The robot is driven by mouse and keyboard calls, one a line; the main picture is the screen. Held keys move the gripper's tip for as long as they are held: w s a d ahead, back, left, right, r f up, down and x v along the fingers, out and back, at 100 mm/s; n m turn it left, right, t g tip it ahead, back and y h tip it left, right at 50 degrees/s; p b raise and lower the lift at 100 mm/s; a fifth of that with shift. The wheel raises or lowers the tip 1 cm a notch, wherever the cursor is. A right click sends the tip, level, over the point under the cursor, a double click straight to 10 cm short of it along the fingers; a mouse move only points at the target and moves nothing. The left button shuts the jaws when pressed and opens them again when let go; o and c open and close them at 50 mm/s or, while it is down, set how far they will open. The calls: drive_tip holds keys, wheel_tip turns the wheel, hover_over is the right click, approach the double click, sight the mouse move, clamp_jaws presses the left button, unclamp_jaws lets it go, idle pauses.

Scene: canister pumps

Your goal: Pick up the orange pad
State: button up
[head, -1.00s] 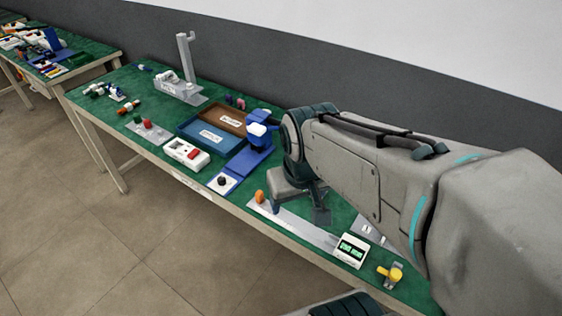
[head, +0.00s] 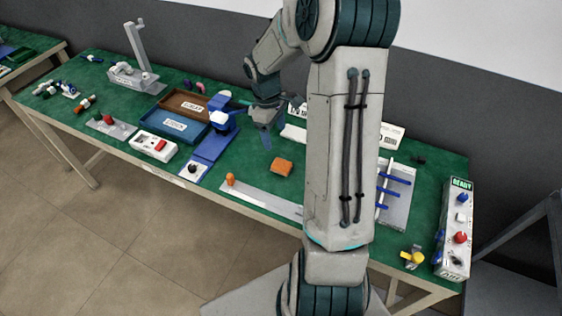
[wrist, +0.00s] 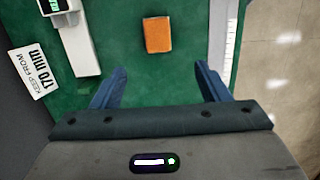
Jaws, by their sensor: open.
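The orange pad (head: 282,167) is a small flat block with a brownish edge, lying on the green table top (head: 255,180) near the middle. In the wrist view the orange pad (wrist: 158,37) lies beyond the fingertips, between their lines and a little left of centre. My gripper (head: 266,138) is open and empty, behind and slightly left of the pad in the head view, apart from it. Its two blue fingers (wrist: 160,80) are spread wide in the wrist view. Nothing covers the pad in either view.
A blue stand (head: 215,135) is left of my gripper. Green table around the pad is bare.

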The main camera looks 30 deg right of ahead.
hover_over(281, 164)
drive_tip(key=f, duration=0.8)
drive_tip(key=shift+w+a+f, duration=0.3)
drive_tip(key=shift+w+a, duration=0.05)
drive_tip(key=shift+w, duration=0.05)
drive_tip(key=shift+s+d+f+p, duration=0.15)
drive_tip(key=shift+f+p, duration=0.1)
drive_tip(key=shift+f, duration=0.65)
drive_tip(key=shift+s+d+f+p, duration=0.1)
drive_tip(key=shift+f+p, duration=0.2)
drive_tip(key=shift+f, duration=0.65)
drive_tip(key=shift+s+d+f+p, duration=0.15)
drive_tip(key=shift+f+p, duration=0.1)
drive_tip(key=shift+f, duration=0.65)
drive_tip(key=c, duration=1.1)
